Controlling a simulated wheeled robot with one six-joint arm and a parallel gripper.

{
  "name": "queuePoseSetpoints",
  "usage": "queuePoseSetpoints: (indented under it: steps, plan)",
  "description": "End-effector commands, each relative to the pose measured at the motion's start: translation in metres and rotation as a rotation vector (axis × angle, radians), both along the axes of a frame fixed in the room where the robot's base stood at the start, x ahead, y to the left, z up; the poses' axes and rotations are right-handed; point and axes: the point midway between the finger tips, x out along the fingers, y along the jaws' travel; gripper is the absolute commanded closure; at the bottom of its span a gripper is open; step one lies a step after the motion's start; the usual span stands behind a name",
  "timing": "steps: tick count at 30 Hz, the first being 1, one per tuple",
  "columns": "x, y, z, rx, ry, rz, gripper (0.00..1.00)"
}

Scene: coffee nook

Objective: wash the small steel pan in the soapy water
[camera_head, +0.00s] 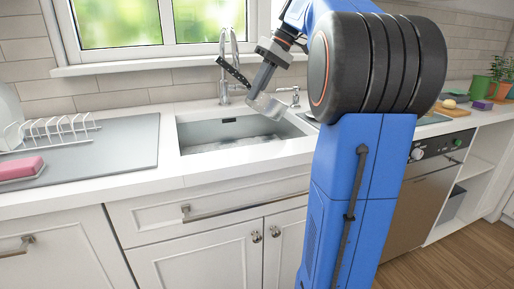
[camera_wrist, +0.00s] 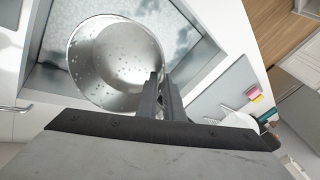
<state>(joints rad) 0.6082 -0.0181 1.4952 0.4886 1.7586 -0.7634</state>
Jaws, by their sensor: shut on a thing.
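The small steel pan (camera_wrist: 115,58) hangs over the sink in the wrist view, its inside facing the camera with droplets or specks on it. It also shows as a tilted steel shape (camera_head: 268,105) in the head view, near the sink's right side. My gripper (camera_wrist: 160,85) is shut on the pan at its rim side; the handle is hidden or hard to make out. A black bar-like piece (camera_head: 233,72) sticks out by the gripper, perhaps the pan's handle. The sink (camera_head: 200,136) holds cloudy water with pale foam patches (camera_head: 235,143), below the pan.
A chrome faucet (camera_head: 223,75) stands behind the sink, close to my gripper, with a smaller tap (camera_head: 293,97) to its right. A white dish rack (camera_head: 55,130) and a pink sponge-like block (camera_head: 22,169) lie on the left drainboard (camera_head: 120,140).

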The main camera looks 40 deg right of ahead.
Motion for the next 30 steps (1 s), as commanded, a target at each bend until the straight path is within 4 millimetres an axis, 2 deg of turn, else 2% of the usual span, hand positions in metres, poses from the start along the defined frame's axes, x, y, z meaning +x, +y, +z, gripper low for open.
queuePoseSetpoints:
  steps: [16,30]
  plan:
    - [0.0,0.0,0.049,-0.001,0.0,0.0,1.0]
    - [0.0,0.0,0.054,0.0,0.0,0.0,1.0]
